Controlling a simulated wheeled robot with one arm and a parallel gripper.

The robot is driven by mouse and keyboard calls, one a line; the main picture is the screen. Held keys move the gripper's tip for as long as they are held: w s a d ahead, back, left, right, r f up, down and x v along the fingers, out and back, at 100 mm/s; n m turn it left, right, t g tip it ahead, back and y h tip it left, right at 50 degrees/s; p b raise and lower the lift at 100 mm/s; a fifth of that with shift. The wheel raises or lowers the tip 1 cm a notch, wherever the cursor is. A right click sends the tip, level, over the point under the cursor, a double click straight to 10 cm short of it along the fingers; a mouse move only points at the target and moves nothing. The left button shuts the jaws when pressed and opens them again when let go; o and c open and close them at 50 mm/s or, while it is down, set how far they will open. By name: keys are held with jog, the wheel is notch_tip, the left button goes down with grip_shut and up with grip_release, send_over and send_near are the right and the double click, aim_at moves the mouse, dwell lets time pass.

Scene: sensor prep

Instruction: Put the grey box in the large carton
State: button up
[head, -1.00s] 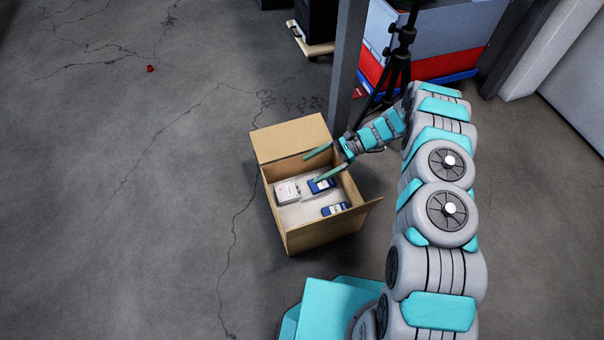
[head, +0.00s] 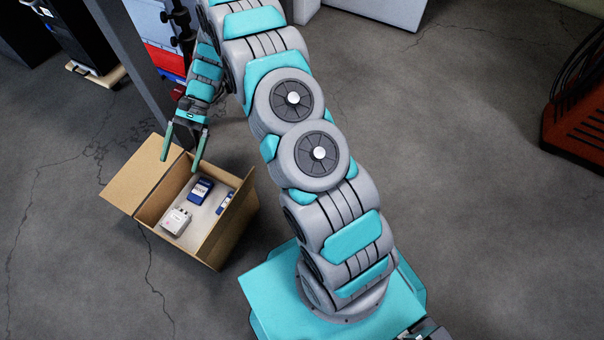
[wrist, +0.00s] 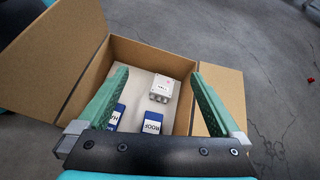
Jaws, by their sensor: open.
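The large carton (head: 215,250) stands open on the floor with its flaps spread, below and beside my gripper. The grey box (head: 176,221) lies inside it on the pale carton bottom, at the near left. It also shows in the wrist view (wrist: 162,88), between my fingers in the picture but farther down. My gripper (head: 180,164) is open and empty. Its two green fingers are over the carton's far side, apart from the grey box. In the wrist view the fingers (wrist: 152,95) spread wide on either side of the carton's opening.
Two blue boxes with white labels lie in the carton: one (head: 201,189) near the middle, another (head: 225,203) at the right wall. A grey post (head: 140,75) and a tripod (head: 181,22) stand behind. A red rack (head: 580,125) is far right. Open floor lies left and right.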

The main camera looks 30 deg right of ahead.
jog(key=s+d+r+n+t+h, duration=0.1)
jog(key=s+d+r+n+h, duration=0.2)
jog(key=s+r, duration=0.5)
jog(key=s+d+r+n+t+h, duration=0.1)
jog(key=s+d+r+n+h, duration=0.1)
jog(key=s+d+r, duration=0.5)
jog(key=s+d+r+n+t+h, duration=0.1)
jog(key=s+d+r+n+h, duration=0.1)
jog(key=s, duration=0.6)
jog(key=s+d+r+n+t+h, duration=0.1)
jog(key=s+d+r+t+h, duration=0.1)
jog(key=s+d+r, duration=0.3)
jog(key=s+d, duration=0.1)
jog(key=s, duration=0.3)
jog(key=shift+d+n, duration=0.2)
jog(key=shift+n, duration=0.2)
